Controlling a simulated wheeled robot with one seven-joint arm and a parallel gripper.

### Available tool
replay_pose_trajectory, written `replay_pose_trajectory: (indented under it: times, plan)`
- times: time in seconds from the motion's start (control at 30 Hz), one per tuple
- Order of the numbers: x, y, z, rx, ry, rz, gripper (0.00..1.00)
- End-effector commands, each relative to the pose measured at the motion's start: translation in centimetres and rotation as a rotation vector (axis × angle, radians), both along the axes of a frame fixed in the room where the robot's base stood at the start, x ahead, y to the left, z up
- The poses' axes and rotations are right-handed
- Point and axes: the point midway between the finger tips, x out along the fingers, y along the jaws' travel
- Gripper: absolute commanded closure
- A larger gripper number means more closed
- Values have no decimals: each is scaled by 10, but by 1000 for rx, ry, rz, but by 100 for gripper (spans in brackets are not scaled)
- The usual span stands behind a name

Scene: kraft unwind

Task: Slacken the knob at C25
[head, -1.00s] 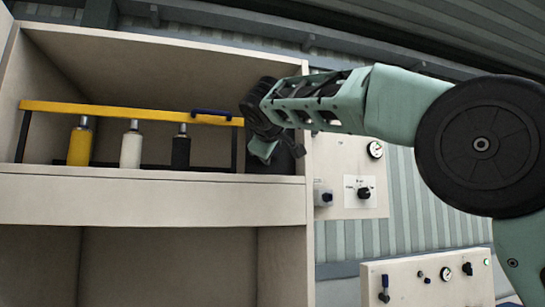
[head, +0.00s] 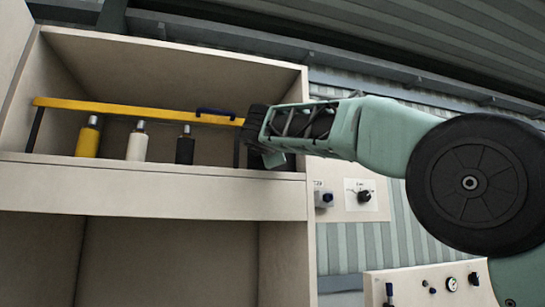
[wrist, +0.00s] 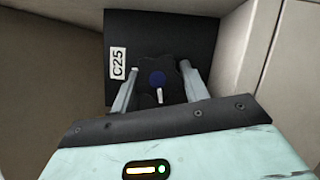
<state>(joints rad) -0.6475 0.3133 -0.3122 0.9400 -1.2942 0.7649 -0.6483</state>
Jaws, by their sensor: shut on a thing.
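A white label reading C25 (wrist: 118,63) is on the block's left side. My gripper (wrist: 160,71) has a finger on each side of the knob and is shut on it. In the head view my gripper (head: 268,157) is inside the right end of the upper cubby. The knob is hidden there behind my arm.
The cubby (head: 150,198) has close walls around my gripper. A yellow bar (head: 130,110) with a blue handle (head: 215,112) spans it, above yellow, white and black cylinders. Control panels (head: 345,185) stand to the right.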

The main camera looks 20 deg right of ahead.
Motion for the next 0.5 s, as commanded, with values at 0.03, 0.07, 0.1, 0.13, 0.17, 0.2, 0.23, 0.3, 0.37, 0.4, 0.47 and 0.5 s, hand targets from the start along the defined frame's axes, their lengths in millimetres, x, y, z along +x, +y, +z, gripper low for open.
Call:
replay_pose_trajectory:
  times: [0.03,0.07,0.1,0.13,0.17,0.2,0.23,0.3,0.37,0.4,0.47,0.5]
  plan:
    - [0,-2,0,-24,-4,-1,78]
    - [0,-2,0,-37,-4,-1,78]
    - [0,-1,0,-53,-5,-1,78]
    - [0,-2,0,-62,-5,-1,78]
    - [0,-2,0,-71,-5,-1,78]
    - [0,-2,1,-82,-4,-1,78]
    - [0,-2,1,-88,-4,-2,78]
    - [0,-2,1,-98,-5,-2,78]
    - [0,-2,1,-104,-4,-2,78]
    - [0,-2,1,-106,-4,-2,78]
    - [0,-2,2,-110,-4,-2,78]
    - [0,-2,2,-111,-4,-2,78]
